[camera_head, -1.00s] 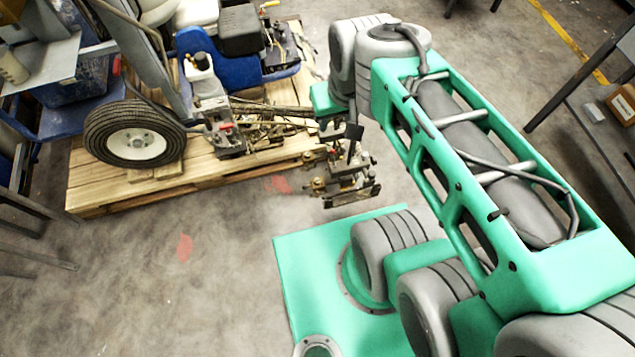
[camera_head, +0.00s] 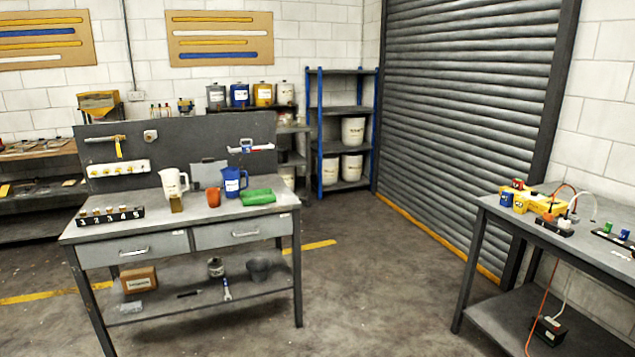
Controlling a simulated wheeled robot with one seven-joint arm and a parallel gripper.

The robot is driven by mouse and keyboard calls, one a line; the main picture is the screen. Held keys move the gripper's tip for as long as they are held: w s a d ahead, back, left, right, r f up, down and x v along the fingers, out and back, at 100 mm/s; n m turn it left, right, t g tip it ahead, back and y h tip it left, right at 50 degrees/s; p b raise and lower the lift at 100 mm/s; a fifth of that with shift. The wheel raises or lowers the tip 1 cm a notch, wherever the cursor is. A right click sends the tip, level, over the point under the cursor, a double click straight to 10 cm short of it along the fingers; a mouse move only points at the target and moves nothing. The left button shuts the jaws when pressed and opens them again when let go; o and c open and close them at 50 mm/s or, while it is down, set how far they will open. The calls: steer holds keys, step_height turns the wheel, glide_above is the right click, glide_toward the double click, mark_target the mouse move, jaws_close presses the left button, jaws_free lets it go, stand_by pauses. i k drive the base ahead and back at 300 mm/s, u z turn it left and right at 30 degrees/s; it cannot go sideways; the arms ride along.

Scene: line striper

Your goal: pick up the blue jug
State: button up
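The blue jug (camera_head: 233,182) stands upright on the grey workbench (camera_head: 110,228), right of the middle of its top. It has a white label on its front and a handle on its right side. An orange cup (camera_head: 213,197) stands close to its left, and a folded green cloth (camera_head: 257,197) lies close to its right. A white jug (camera_head: 173,184) stands further left. My gripper and arm are not in view now.
A row of numbered small items (camera_head: 110,215) sits at the bench's left. A pegboard panel (camera_head: 190,142) rises behind the bench. Another table (camera_head: 580,245) stands at the right. The floor between the tables (camera_head: 385,280) is clear.

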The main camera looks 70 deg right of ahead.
mark_target(232, 173)
steer(key=z, duration=1.45)
steer(key=i, duration=2.45)
steer(key=u, duration=0.55)
steer(key=i, duration=1)
steer(key=u, duration=0.05)
